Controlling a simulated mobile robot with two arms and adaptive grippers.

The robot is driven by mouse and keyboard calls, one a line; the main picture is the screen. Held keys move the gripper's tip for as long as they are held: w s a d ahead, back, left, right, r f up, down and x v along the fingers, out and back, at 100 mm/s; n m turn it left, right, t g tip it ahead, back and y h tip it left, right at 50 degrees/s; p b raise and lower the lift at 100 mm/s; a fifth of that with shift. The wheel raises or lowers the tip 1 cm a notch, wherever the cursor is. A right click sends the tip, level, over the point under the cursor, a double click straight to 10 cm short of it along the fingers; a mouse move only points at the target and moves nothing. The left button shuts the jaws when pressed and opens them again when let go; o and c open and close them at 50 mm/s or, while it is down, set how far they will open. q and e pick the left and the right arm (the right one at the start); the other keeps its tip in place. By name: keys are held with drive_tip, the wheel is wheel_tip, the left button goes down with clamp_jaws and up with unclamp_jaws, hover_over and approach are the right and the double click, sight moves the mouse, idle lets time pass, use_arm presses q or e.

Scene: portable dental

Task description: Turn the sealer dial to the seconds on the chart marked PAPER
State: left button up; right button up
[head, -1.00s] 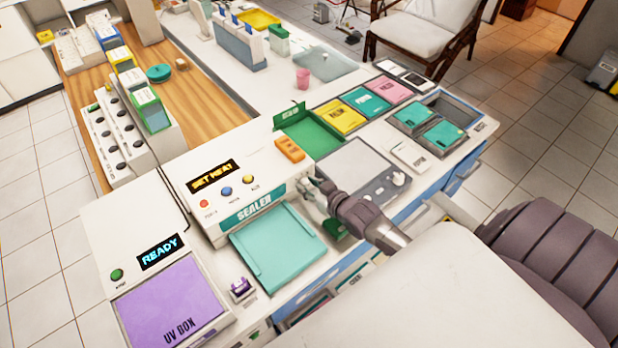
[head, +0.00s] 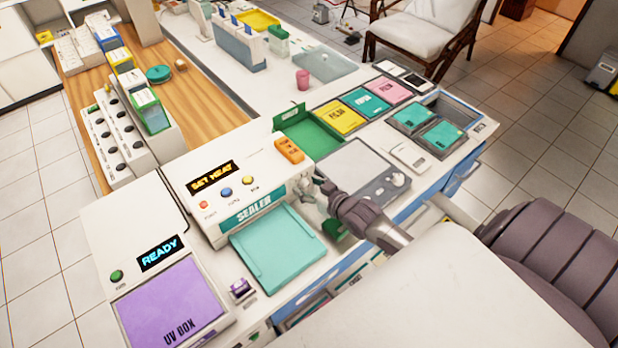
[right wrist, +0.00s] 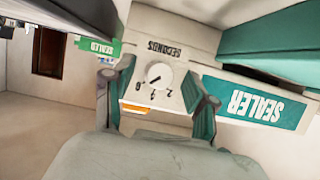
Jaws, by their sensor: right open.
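The white sealer (head: 225,172) stands at the middle left of the head view, with an amber display reading SET HEAT and a teal SEALER label. Its round white dial (right wrist: 159,75) shows in the right wrist view on the side panel, under upside-down SECONDS lettering with numbers around it. The exact pointer setting is too small to read surely. My right gripper (right wrist: 158,82) is open, with one finger on each side of the dial; contact is unclear. In the head view my right gripper (head: 312,188) is at the sealer's right side. No chart reading PAPER can be made out. My left gripper is out of view.
A purple-lidded UV box (head: 172,305) stands left of the sealer's teal tray (head: 278,250). A green tray (head: 308,137) and a grey scale-like device (head: 355,170) are close beyond my right gripper.

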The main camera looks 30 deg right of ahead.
drive_tip(key=v, duration=1.2)
idle(0.4)
